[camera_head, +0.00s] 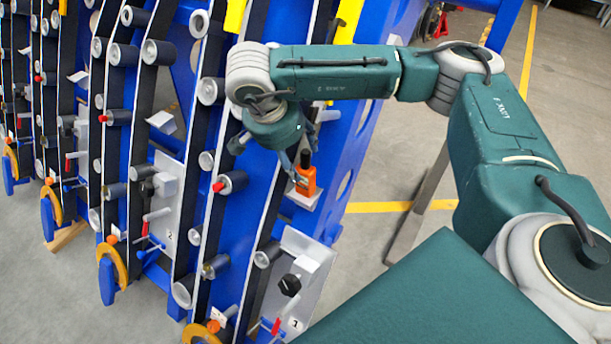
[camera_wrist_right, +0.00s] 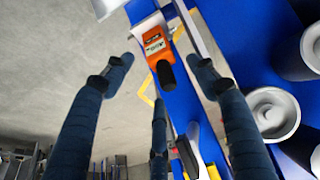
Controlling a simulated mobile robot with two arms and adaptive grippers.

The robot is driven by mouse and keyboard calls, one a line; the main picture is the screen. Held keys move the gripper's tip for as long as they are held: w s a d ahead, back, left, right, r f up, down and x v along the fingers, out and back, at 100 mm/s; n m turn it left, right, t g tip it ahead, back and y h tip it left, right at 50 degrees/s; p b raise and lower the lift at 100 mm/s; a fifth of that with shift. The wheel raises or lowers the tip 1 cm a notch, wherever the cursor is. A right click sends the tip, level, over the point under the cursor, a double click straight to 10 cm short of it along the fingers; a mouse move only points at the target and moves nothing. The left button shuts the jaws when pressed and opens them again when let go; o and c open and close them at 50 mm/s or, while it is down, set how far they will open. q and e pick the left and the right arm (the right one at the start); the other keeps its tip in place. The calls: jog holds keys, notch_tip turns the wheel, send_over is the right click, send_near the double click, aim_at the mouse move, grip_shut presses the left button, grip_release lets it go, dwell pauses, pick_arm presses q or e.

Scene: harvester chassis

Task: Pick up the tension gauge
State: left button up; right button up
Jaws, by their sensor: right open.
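The tension gauge (camera_head: 306,181) is an orange device with a black grip on top. It stands on a small pale shelf (camera_head: 301,202) on the side of the blue harvester chassis. My right gripper (camera_head: 298,160) is just above and beside it in the head view, fingers pointing down. In the right wrist view the gauge (camera_wrist_right: 156,43) shows between and beyond the spread fingertips of my right gripper (camera_wrist_right: 160,76), its black end toward the camera. The fingers are open and hold nothing. My left gripper is not in view.
The blue chassis (camera_head: 236,230) fills the left and middle, with several rows of grey rollers and black belts. A numbered plate with a black knob (camera_head: 289,286) is below the shelf. The grey floor (camera_head: 380,240) to the right is mostly clear, with yellow lines.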

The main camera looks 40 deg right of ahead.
aim_at(303, 170)
jog(key=p+x, duration=0.1)
jog(key=x, duration=0.3)
jog(key=shift+d+f, duration=0.1)
jog(key=shift+f, duration=0.1)
jog(key=shift+d+f+p, duration=0.1)
jog(key=shift+f+p, duration=0.1)
jog(key=shift+p, duration=0.1)
jog(key=p+x, duration=0.2)
jog(key=x, duration=0.2)
jog(key=shift+f, duration=0.4)
grip_shut()
